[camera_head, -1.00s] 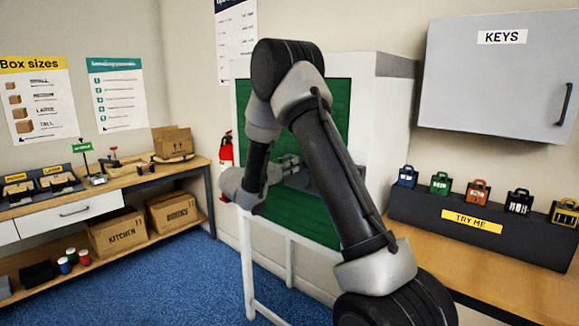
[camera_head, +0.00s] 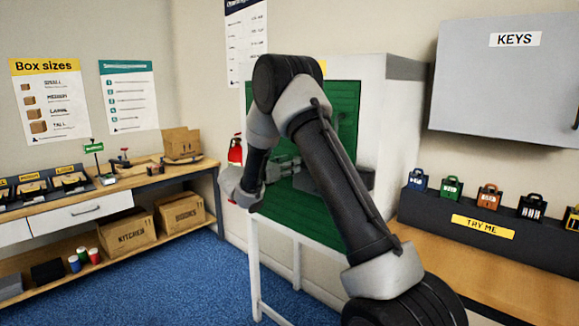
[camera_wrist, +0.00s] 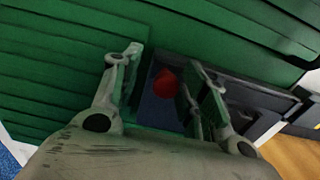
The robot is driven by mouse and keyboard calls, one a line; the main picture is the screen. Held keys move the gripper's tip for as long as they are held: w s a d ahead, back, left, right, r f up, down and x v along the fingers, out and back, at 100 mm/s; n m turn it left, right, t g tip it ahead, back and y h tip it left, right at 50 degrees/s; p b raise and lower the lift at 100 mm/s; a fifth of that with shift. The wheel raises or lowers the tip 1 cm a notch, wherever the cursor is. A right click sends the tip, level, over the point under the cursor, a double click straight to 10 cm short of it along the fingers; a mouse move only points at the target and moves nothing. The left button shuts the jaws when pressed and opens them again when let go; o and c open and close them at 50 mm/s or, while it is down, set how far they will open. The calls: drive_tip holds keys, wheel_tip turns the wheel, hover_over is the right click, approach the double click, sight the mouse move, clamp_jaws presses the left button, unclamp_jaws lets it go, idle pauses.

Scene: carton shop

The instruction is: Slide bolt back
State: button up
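A green slatted shutter (camera_head: 342,112) fills the front of a white cabinet. A dark bolt fitting (camera_head: 352,178) on the shutter is partly hidden behind my arm. In the wrist view a round red knob (camera_wrist: 166,83) stands over a dark plate (camera_wrist: 160,108) on the green slats. My gripper (camera_wrist: 165,66) is open, with its fingers on either side of the knob and a visible gap to each. I cannot tell how deep the knob sits between them. In the head view my gripper (camera_head: 283,164) is at the shutter, left of the fitting.
A workbench with cartons (camera_head: 126,234) on its lower shelf stands at the left. A red fire extinguisher (camera_head: 235,150) hangs beyond my wrist. A grey KEYS cabinet (camera_head: 500,85) and a dark stand of padlocks (camera_head: 450,216) are at the right. Blue carpet (camera_head: 200,280) lies clear below.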

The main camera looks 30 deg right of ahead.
drive_tip(key=v, duration=1.2)
idle(0.3)
drive_tip(key=s+d+f+m+g+y, duration=0.3)
drive_tip(key=s+m+g, duration=0.15)
drive_tip(key=s, duration=0.35)
drive_tip(key=s+d+f+m+g+y, duration=0.25)
drive_tip(key=s+f+m, duration=0.2)
drive_tip(key=s, duration=0.35)
drive_tip(key=s+a+r+m+t+y, duration=0.1)
drive_tip(key=s+r+m+y, duration=0.2)
drive_tip(key=s, duration=0.5)
drive_tip(key=s+a+r+m+t+y, duration=0.1)
drive_tip(key=s+r+m+y, duration=0.3)
drive_tip(key=s, duration=0.4)
drive_tip(key=s+a+r+m+t+y, duration=0.1)
drive_tip(key=s+r+m+t+y, duration=0.2)
drive_tip(key=s, duration=0.6)
wheel_tip(320, 180, up, 2)
drive_tip(key=m+y, duration=0.1)
drive_tip(key=m, duration=0.2)
drive_tip(key=shift+a, duration=0.35)
